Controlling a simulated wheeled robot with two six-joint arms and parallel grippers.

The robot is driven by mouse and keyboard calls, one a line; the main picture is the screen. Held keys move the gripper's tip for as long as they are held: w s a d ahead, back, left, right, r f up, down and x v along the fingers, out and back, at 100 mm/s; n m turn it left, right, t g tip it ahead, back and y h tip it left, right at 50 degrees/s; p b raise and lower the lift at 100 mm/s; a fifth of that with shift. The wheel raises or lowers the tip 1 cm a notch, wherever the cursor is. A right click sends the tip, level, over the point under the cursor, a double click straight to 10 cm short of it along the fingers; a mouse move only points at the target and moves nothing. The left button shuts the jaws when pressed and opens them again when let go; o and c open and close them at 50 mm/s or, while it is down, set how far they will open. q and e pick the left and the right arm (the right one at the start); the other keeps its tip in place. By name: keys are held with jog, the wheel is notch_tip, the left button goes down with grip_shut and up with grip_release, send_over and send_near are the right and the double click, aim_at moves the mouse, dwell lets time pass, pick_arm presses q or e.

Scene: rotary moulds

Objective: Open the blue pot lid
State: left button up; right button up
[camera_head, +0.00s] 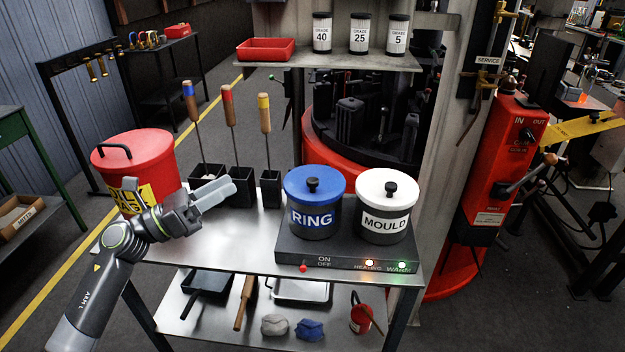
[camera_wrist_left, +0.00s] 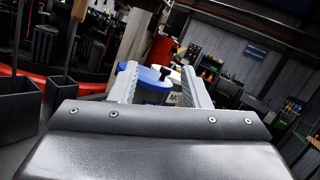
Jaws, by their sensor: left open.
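The blue pot lid (camera_head: 314,184) with a black knob (camera_head: 312,184) sits closed on the pot labelled RING (camera_head: 312,217), on the left half of a dark heater (camera_head: 345,250). My left gripper (camera_head: 224,192) is to the left of the blue pot, apart from it and pointing toward it. In the left wrist view the blue lid (camera_wrist_left: 150,78) shows ahead between the two open fingers (camera_wrist_left: 158,88), with nothing held. My right gripper does not show.
A white-lidded pot labelled MOULD (camera_head: 386,205) stands right of the blue one. Black holders with upright tools (camera_head: 240,186) stand behind my left gripper. A red bin (camera_head: 135,170) is at the left. The bench front (camera_head: 230,250) is clear.

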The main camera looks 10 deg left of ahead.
pick_arm(q)
jog(key=m+g, duration=0.3)
jog(key=m+g+p, duration=0.2)
jog(key=m+p, duration=0.1)
jog(key=p, duration=0.3)
send_near(313, 179)
jog(key=shift+y, duration=0.4)
jog(key=x, duration=0.9)
jog(key=shift+d+r, duration=0.2)
jog(key=shift+r, duration=0.15)
jog(key=shift+d, duration=0.3)
grip_shut()
